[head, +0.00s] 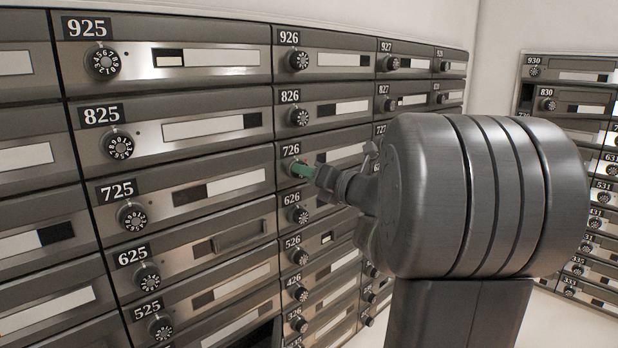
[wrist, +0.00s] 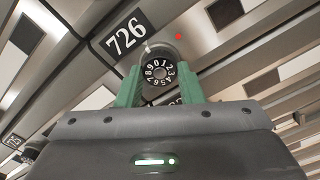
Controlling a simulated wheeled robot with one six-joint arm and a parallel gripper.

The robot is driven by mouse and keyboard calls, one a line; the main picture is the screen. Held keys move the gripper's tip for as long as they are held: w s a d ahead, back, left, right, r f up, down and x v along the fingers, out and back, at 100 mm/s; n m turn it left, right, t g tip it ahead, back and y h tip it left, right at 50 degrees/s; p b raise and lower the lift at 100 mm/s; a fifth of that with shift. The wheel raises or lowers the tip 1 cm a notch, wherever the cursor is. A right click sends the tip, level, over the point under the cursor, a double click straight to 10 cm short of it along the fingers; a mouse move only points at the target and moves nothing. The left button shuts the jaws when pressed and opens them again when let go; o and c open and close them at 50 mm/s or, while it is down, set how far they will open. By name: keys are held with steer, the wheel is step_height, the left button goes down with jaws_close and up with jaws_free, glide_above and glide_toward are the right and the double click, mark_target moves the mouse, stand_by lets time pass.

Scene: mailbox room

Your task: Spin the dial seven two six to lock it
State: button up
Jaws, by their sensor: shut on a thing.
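A small red mark (wrist: 179,37) shows on the box face right of the dial.
Boxes with similar dials surround it, such as 826 (head: 299,117) above and 626 (head: 298,215) below. The 725 dial (head: 132,216) is in the column to the left. Another bank of boxes (head: 570,75) stands at the right. My arm hides part of the wall.

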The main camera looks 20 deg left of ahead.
steer(key=shift+m+p, duration=4.9)
steer(key=shift+m, duration=10.5)
steer(key=o, duration=1)
